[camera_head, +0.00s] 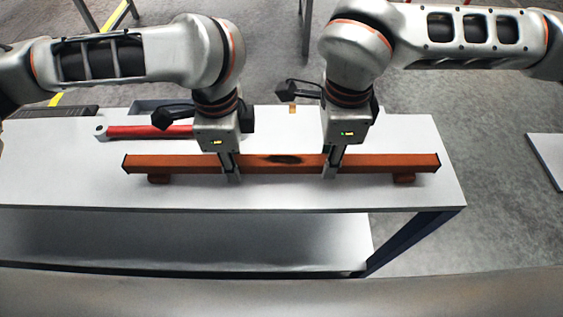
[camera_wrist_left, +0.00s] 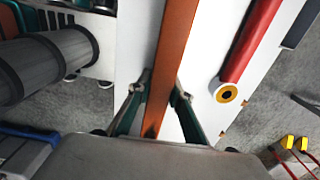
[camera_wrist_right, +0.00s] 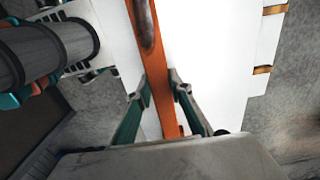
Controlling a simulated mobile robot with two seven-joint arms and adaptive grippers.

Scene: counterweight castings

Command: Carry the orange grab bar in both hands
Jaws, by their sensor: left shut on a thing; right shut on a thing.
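The orange grab bar (camera_head: 283,162) lies lengthwise along the white table in the head view, with a dark worn patch near its middle and a small foot under each end. My left gripper (camera_head: 231,172) is shut on the bar left of the dark patch. My right gripper (camera_head: 332,170) is shut on it right of the patch. In the left wrist view the bar (camera_wrist_left: 176,45) runs between the left fingers (camera_wrist_left: 160,100). In the right wrist view the bar (camera_wrist_right: 150,50) runs between the right fingers (camera_wrist_right: 163,95). I cannot tell whether its feet touch the table.
The white table (camera_head: 60,180) has a lower shelf (camera_head: 180,240). A red cylinder (camera_head: 150,131) with a pale end lies behind the bar at the left. A grey tray (camera_head: 150,106) is at the back edge. Another white surface (camera_head: 548,150) stands at the far right, across open floor.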

